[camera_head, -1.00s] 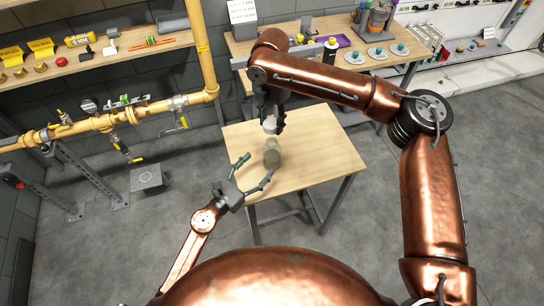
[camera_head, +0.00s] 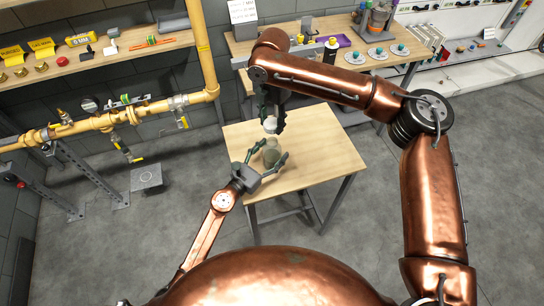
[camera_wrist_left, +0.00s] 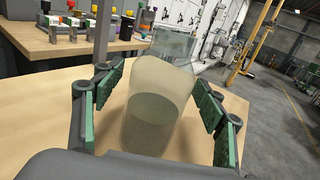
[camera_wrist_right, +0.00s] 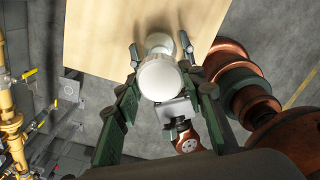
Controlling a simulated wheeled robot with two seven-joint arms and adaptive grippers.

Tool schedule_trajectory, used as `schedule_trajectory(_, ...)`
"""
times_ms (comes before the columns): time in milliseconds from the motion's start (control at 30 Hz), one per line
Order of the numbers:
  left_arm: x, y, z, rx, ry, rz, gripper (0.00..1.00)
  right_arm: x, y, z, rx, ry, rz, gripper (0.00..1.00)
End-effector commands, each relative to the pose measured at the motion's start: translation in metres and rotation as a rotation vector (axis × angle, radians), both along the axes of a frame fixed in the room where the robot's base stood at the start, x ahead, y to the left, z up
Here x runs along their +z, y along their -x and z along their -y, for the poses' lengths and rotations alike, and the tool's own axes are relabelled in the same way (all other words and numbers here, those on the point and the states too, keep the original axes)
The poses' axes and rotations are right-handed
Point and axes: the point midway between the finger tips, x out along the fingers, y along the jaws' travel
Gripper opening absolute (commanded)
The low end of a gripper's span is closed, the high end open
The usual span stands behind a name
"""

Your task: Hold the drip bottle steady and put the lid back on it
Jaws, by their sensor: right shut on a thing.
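The drip bottle (camera_head: 271,154) stands upright on the small wooden table, translucent with cloudy liquid low inside. In the left wrist view the bottle (camera_wrist_left: 158,100) stands between the fingers of my left gripper, with gaps on both sides. My left gripper (camera_head: 268,157) is open around it. My right gripper (camera_head: 271,122) is shut on the white lid (camera_head: 270,126), above the bottle. In the right wrist view the round lid (camera_wrist_right: 161,79) sits between the fingertips and hides part of the bottle behind it.
The small table (camera_head: 325,145) is otherwise clear. A bench behind holds several cups and discs (camera_head: 377,53). A yellow gas pipe (camera_head: 110,120) runs along the left wall, and a shelf of fittings (camera_head: 80,70) is above it.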

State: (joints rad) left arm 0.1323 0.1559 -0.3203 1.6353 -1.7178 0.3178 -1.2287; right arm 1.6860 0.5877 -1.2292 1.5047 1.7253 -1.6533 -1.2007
Motion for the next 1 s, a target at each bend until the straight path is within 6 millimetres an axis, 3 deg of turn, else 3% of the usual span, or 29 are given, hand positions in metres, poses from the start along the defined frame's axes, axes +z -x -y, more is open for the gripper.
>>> schedule_trajectory(867, -0.0001, 0.0002, -0.0004, 0.000, 0.000, 0.000, 0.03, 0.0000, 0.0000, -0.0003, 0.000, 0.000, 0.000, 0.27)
schedule_trajectory(1000, -0.0001, 0.0002, -0.0004, 0.000, 0.000, 0.000, 0.03, -0.0039, 0.0002, -0.0002, 0.000, 0.000, -0.001, 0.27)
